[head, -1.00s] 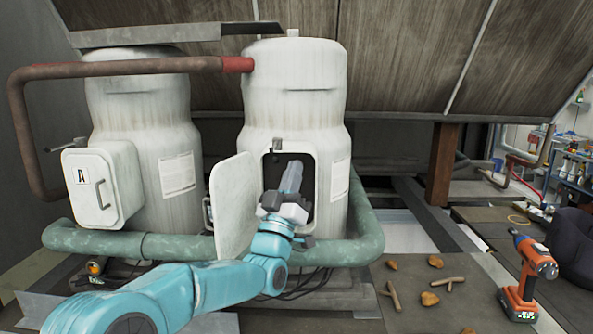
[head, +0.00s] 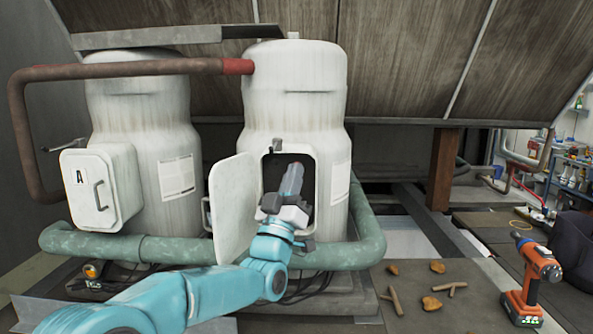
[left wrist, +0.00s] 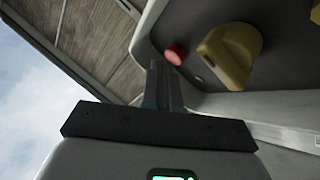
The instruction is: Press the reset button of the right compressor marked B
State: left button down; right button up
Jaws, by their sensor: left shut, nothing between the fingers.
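The right compressor (head: 294,95) is a white tank with its small door (head: 232,215) swung open to the left. The marking on this door is not visible to me. My left gripper (head: 292,178) is shut and empty, with its fingers at the dark opening of the right compressor. In the left wrist view a red button (left wrist: 175,54) sits on a dark panel, beside a yellow knob (left wrist: 230,52). The shut fingertips (left wrist: 160,68) appear close to the red button; I cannot tell whether they touch it. My right gripper is not in view.
The left compressor (head: 140,110) has a closed door marked A (head: 90,190). A green pipe (head: 340,255) runs around both tanks.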

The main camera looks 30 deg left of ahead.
pick_arm(q)
jog(key=s+d+b, duration=0.2)
jog(key=s+b, duration=0.1)
jog(key=s+d+b, duration=0.1)
jog(key=s+b, duration=0.1)
dwell(0.3)
dwell(0.8)
